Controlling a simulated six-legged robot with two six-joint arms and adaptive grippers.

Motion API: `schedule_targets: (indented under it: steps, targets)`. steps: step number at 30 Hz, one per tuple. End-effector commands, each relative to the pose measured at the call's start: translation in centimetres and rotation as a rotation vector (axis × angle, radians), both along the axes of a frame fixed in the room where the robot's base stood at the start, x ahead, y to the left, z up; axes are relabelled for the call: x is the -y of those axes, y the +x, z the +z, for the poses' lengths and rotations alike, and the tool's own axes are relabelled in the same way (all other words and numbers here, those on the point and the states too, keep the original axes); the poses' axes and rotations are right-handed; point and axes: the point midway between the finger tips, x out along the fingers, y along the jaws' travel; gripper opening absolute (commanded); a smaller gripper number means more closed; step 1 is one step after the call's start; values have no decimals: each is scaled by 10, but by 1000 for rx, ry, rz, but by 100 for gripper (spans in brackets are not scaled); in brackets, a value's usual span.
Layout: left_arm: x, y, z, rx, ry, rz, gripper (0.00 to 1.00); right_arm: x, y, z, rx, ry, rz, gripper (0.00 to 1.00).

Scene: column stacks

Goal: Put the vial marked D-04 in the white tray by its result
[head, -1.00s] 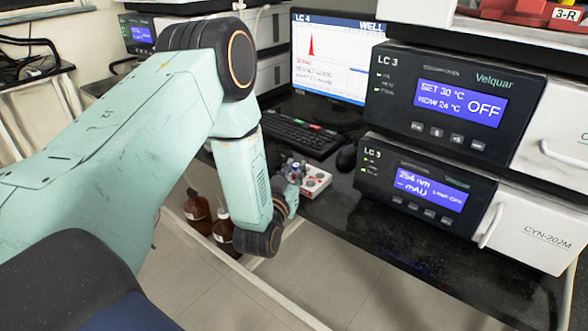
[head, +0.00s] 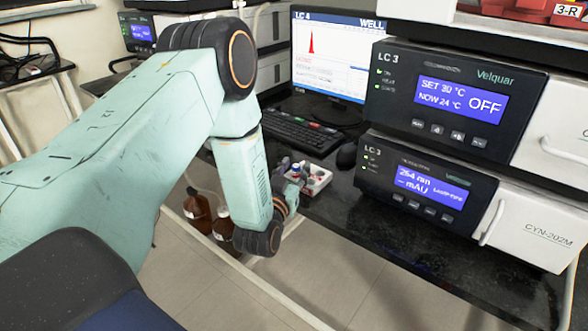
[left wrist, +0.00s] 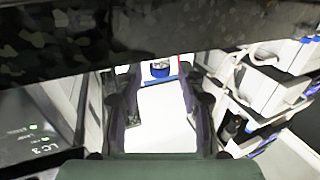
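The white tray (head: 322,180) stands on the black bench near its front edge, with reddish round spots in it. My left gripper (head: 292,173) is at the tray's left side, and a small blue-capped vial (head: 296,168) shows at its fingers. In the left wrist view, the two dark fingers (left wrist: 160,78) stand apart, and the blue cap (left wrist: 160,70) lies between their tips with gaps on both sides. A white surface fills the space between the fingers. The mark D-04 cannot be read on any vial. My right gripper is out of view.
A monitor (head: 335,60) titled LC 4 shows a red peak. A keyboard (head: 300,134) and mouse (head: 347,155) lie behind the tray. Two LC 3 instrument units (head: 450,105) stand to the right. Brown bottles (head: 197,208) stand below the bench edge. The front right bench (head: 390,240) is clear.

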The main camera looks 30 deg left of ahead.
Motion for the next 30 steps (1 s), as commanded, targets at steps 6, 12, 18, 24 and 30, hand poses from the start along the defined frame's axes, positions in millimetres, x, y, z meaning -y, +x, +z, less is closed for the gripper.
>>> schedule_targets:
  steps: [6,12,18,24,30]
  targets:
    - [0,0,0,0,0,0,45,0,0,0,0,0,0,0]
    - [2,-7,-1,-3,-1,0,45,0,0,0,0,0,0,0]
    - [10,-37,-2,-5,-1,0,45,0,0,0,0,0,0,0]
    - [18,-63,-1,-3,-1,0,45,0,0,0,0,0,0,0]
    - [20,-72,0,1,0,0,45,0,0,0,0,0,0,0]
